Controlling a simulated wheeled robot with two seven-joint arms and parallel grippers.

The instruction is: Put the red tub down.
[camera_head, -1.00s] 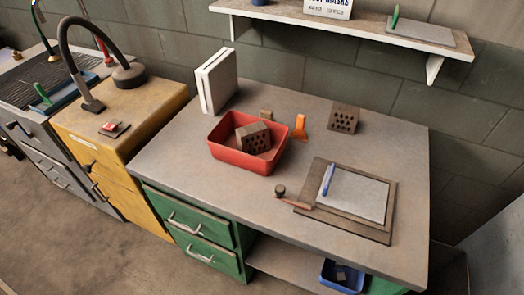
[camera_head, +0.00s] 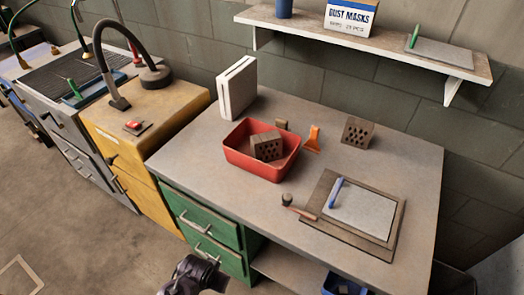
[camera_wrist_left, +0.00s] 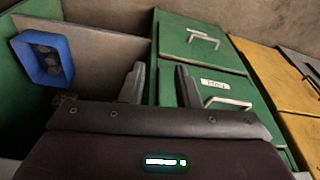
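The red tub (camera_head: 262,168) stands upright on the grey workbench top (camera_head: 330,125), left of its middle. A brown hollow brick (camera_head: 266,147) sits tilted inside it. No gripper touches the tub. Part of a dark arm of mine shows at the bottom edge of the head view, below the bench top and in front of the green drawers. In the left wrist view my left gripper (camera_wrist_left: 160,82) has its two fingers apart with nothing between them, facing the green drawers (camera_wrist_left: 205,88). My right gripper is in neither view.
A second hollow brick (camera_head: 357,133), an orange scraper (camera_head: 313,140) and a white upright block (camera_head: 237,88) stand near the tub. A clipboard (camera_head: 362,210) lies to the right. A blue bin (camera_head: 343,285) is on the lower shelf. The bench front left of the clipboard is mostly clear.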

